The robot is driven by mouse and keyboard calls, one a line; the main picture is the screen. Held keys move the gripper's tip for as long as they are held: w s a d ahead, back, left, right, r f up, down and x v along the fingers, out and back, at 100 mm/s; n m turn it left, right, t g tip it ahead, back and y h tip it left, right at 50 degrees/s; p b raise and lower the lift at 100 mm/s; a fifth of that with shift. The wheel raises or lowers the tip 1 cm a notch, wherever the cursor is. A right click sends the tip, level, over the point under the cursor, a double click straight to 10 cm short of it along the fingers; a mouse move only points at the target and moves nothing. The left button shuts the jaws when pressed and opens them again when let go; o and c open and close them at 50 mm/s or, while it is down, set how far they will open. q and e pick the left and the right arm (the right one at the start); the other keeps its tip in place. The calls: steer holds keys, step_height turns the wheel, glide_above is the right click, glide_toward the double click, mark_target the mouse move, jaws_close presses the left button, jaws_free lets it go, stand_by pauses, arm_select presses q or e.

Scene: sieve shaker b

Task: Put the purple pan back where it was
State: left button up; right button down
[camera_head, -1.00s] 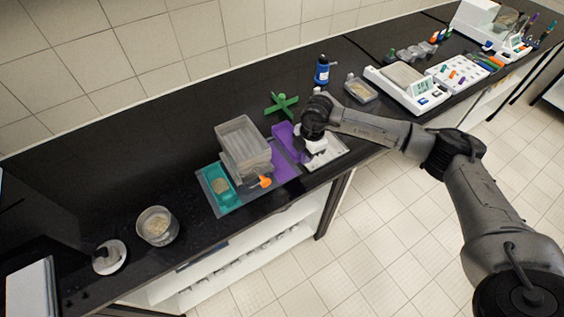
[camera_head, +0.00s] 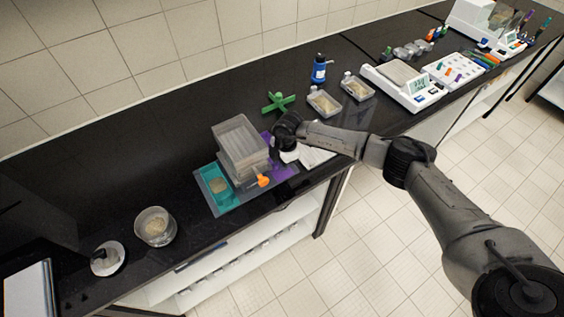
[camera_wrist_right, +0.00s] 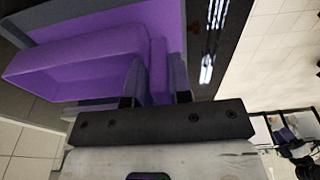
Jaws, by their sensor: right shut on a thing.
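The purple pan (camera_wrist_right: 75,68) shows in the right wrist view, its open side edge-on to the camera. My right gripper (camera_wrist_right: 157,82) is shut on a narrow purple part at its near edge. In the head view my right gripper (camera_head: 287,153) is over the purple area (camera_head: 284,173) on the right of the grey tray (camera_head: 232,208). The gripper hides most of the pan there. I cannot tell whether the pan touches the tray. My left gripper is out of view.
A clear grey stacked box (camera_head: 240,146) with an orange knob (camera_head: 263,181) stands beside the gripper. A teal pan (camera_head: 216,186) lies left of it. A green cross-shaped piece (camera_head: 278,102), blue bottle (camera_head: 319,70) and clear containers (camera_head: 323,102) stand behind. A white-grey plate (camera_head: 314,158) lies right.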

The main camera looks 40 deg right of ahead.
steer(key=shift+f, duration=0.1)
steer(key=shift+f, duration=0.5)
steer(key=c, duration=1)
jaws_free()
steer(key=shift+c, duration=0.2)
steer(key=shift+r, duration=0.1)
step_height(320, 180, up, 13)
steer(key=d, duration=0.1)
steer(key=shift+s+d, duration=0.15)
steer(key=shift+d, duration=0.15)
